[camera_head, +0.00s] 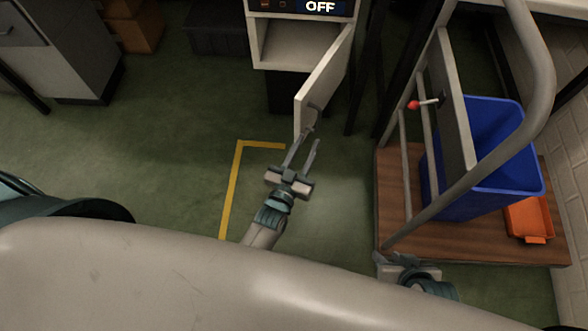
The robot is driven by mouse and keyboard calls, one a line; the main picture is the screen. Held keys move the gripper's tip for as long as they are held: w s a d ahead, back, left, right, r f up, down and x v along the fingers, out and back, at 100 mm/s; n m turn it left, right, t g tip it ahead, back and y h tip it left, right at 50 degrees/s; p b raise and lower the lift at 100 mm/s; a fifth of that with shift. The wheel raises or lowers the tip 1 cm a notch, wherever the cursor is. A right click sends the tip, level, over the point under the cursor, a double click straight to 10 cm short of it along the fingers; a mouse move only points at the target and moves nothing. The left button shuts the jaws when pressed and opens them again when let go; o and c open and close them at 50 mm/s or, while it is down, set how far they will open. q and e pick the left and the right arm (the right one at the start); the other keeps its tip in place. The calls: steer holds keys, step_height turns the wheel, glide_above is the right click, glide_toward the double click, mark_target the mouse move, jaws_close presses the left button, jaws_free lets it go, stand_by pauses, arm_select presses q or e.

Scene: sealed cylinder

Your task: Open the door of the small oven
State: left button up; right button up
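The small oven (262,45) stands at the top centre, a pale box with a dark panel reading "OFF". Its door (323,82) is swung open toward me on the right side, and the front of the cavity shows empty. My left gripper (311,139) is below the door's free edge, by the handle (313,112). Its two fingers are apart with nothing seen between them; whether a fingertip touches the handle I cannot tell. My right gripper (388,260) is low at the right, by the cart's near left corner, its fingers not clear.
A cart (480,238) with a wooden deck and grey tube frame stands on the right, carrying a blue bin (490,190) and an orange tray (528,218). A red-knobbed lever (414,104) is on its panel. Yellow tape (232,187) marks clear green floor at left.

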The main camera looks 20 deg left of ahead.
arm_select(q)
steer(key=s+a, duration=0.1)
steer(key=s, duration=0.8)
arm_select(e)
steer(key=shift+d, duration=0.4)
